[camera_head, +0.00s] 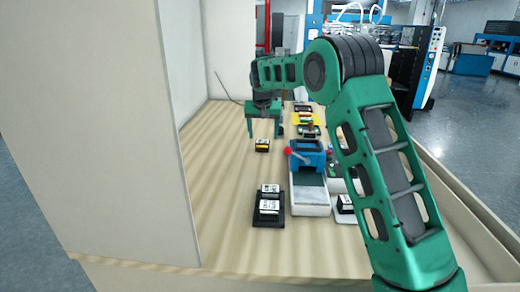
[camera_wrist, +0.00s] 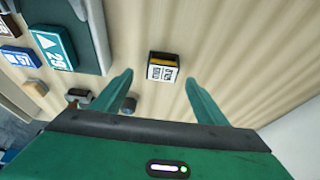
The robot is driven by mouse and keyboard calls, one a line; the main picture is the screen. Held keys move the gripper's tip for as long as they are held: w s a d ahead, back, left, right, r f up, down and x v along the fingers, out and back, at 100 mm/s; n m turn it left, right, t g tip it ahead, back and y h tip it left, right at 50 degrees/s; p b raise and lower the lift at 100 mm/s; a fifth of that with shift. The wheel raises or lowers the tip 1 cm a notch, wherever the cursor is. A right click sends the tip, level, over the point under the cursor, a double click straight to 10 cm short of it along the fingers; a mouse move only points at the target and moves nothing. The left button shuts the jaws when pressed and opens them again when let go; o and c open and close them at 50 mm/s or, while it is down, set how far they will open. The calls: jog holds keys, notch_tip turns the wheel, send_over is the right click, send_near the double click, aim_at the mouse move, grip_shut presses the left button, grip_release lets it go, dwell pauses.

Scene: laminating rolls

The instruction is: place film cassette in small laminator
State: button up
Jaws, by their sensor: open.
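A small black and yellow box with a white printed label, likely the film cassette (camera_head: 262,145), sits on the wooden surface. In the wrist view the cassette (camera_wrist: 163,72) lies ahead of my fingers, near the middle of the gap between them. My gripper (camera_head: 263,128) is open and empty above and behind it in the head view; its two green fingers (camera_wrist: 158,80) are spread wide in the wrist view. A blue machine with a red knob on a pale base, likely the small laminator (camera_head: 307,158), stands to the right of the cassette, partly close to my arm.
A black holder (camera_head: 268,221) with white-labelled blocks lies at the front, left of the pale base. Several small coloured items (camera_head: 305,120) stand farther back. A pale wall (camera_head: 130,120) bounds the left. Bare wood lies between the cassette and the black holder.

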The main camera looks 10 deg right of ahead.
aim_at(262, 142)
jog(key=x, duration=0.4)
jog(key=shift+w+a+f, duration=0.15)
jog(key=shift+a+f, duration=0.05)
jog(key=shift+f, duration=0.2)
jog(key=c, duration=1.2)
jog(key=shift+c, duration=0.6)
jog(key=shift+r, duration=0.2)
